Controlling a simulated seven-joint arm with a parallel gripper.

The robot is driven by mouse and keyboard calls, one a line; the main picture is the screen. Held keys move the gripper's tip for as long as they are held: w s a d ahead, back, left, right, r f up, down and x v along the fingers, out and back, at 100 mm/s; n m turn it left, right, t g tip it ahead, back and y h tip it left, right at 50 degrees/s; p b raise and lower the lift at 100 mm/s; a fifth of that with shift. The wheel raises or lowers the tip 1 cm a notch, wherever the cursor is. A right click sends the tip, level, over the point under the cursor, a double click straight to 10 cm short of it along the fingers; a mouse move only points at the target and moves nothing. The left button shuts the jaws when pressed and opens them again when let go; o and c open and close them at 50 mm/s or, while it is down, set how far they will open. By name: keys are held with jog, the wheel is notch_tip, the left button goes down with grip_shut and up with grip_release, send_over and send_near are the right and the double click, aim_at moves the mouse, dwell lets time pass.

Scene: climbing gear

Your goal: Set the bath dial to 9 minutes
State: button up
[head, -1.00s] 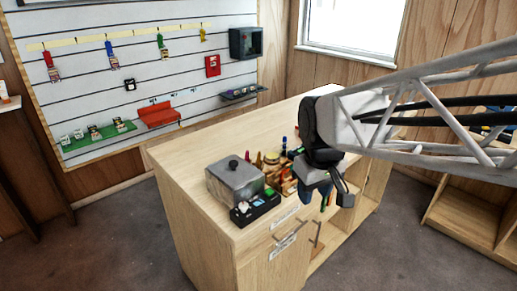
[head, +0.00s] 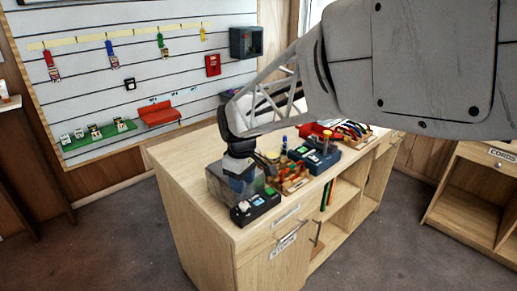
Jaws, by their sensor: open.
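The bath is a grey box (head: 217,187) at the near left corner of the wooden cabinet top. A black control unit (head: 262,211) sits at its front, with a small pale dial (head: 243,207) on its left part and a green patch on its right. The dial's marks and setting are too small to read. My gripper (head: 246,184) is over the bath, just behind and above the control unit, pointing down. It is open, with nothing visible between its fingers, though the fingertips are small and dark here. It hides much of the bath's lid.
Wooden racks with small gear (head: 293,182), a blue box (head: 316,158) and a red tray (head: 313,130) stand to the right on the cabinet top (head: 180,160). A slatted wall board (head: 100,70) with hanging gear is behind. The cabinet's front left strip is clear.

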aim_at(244, 204)
jog(key=shift+f, duration=0.1)
jog(key=shift+f, duration=3.85)
jog(key=shift+c, duration=0.4)
jog(key=c, duration=0.5)
jog(key=shift+c, duration=0.2)
jog(key=shift+m, duration=0.4)
jog(key=m, duration=0.5)
jog(key=shift+m, duration=0.9)
